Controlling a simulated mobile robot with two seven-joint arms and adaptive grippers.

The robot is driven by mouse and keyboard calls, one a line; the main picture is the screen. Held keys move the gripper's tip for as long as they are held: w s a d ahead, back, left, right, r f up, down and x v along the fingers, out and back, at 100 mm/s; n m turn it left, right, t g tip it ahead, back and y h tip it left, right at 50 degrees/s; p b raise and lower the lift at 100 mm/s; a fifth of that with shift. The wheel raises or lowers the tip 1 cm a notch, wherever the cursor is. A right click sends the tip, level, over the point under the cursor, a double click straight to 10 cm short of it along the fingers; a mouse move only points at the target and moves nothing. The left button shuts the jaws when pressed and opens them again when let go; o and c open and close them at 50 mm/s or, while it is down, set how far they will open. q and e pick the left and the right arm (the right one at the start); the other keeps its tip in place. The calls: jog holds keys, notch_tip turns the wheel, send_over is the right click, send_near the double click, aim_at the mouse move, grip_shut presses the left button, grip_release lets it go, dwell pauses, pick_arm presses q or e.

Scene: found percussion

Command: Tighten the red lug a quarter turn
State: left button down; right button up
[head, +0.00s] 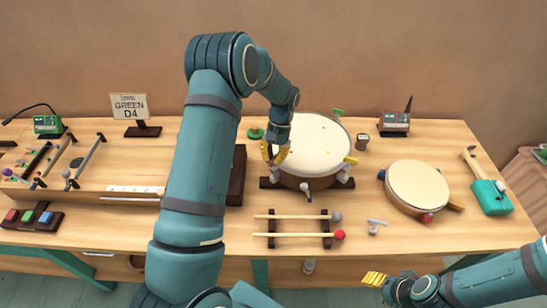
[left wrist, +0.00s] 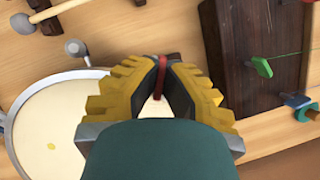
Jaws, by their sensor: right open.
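The large drum (head: 318,140) with a cream head sits at the middle of the table. My left gripper (head: 273,154) reaches down at its left rim. In the left wrist view the yellow fingers (left wrist: 160,75) are closed in on a thin red lug (left wrist: 161,80), with the dark pads against both its sides. The fingers hide part of the lug, and the drum head (left wrist: 50,125) lies to the left. A green lug (head: 338,112) and a yellow lug (head: 350,160) stand on the drum's other edges. My right gripper (head: 375,279) is open and empty before the table's front edge.
A dark stringed box (left wrist: 250,65) stands close beside my left gripper. Two mallets (head: 285,216) lie on a rack in front of the drum. A sign (head: 129,106) reads "GREEN D4".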

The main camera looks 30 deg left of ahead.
pick_arm(q)
jog(key=shift+f, duration=0.1)
jog(key=c, duration=1.1)
grip_release()
jog(key=shift+c, duration=0.2)
jog(key=v, duration=1.2)
jog(key=shift+s, duration=0.1)
